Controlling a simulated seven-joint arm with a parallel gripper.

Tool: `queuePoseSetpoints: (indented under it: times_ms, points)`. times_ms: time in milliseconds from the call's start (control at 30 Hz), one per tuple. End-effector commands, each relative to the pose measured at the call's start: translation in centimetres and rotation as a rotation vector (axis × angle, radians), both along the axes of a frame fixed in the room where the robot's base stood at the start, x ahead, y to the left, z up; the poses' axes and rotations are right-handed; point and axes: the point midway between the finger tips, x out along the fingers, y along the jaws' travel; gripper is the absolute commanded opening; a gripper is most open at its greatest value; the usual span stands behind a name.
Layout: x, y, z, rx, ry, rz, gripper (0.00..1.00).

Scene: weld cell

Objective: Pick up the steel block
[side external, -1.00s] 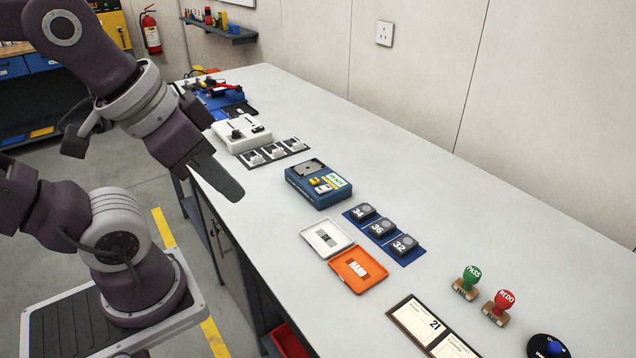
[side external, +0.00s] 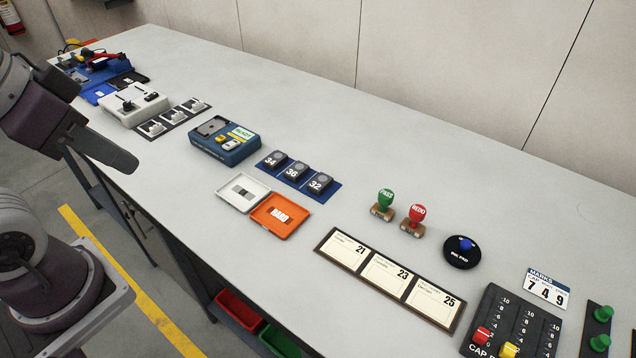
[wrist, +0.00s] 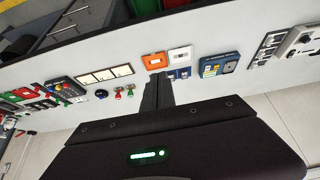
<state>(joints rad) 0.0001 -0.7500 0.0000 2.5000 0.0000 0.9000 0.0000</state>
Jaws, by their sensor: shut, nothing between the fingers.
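A small grey piece (side external: 243,191) that looks like the steel block lies in a shallow white tray (side external: 229,197); it is too small to be sure. The tray also shows in the wrist view (wrist: 187,49), beside an orange tray (side external: 264,226) labelled HARD. Dark blocks (side external: 297,172) marked 34, 36 and 32 stand on a blue mat (side external: 331,193) behind the trays. My gripper (side external: 130,163) is shut and empty, left of the trays near the bench's front edge. It also shows in the wrist view (wrist: 157,80), apart from everything.
A blue instrument (side external: 222,146) with a READY display stands between my gripper and the numbered blocks. A white box (side external: 133,110) and switches stand further left. Green (side external: 385,199) and red (side external: 417,216) stamps and cards are to the right. The bench behind the objects is clear.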

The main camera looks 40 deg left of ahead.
Motion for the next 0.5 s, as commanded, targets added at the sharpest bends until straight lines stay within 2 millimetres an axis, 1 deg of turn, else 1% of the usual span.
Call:
queuePoseSetpoints:
  times_ms: [233,267,300,367,500]
  points:
    - [0.0,0.0,0.0,0.0,0.0,0.0,0.0]
    - [0.0,0.0,0.0,0.0,0.0,0.0,0.04]
    - [0.0,0.0,0.0,0.0,0.0,0.0,0.12]
    - [0.0,0.0,0.0,0.0,0.0,0.0,0.24]
    - [0.0,0.0,0.0,0.0,0.0,0.0,0.51]
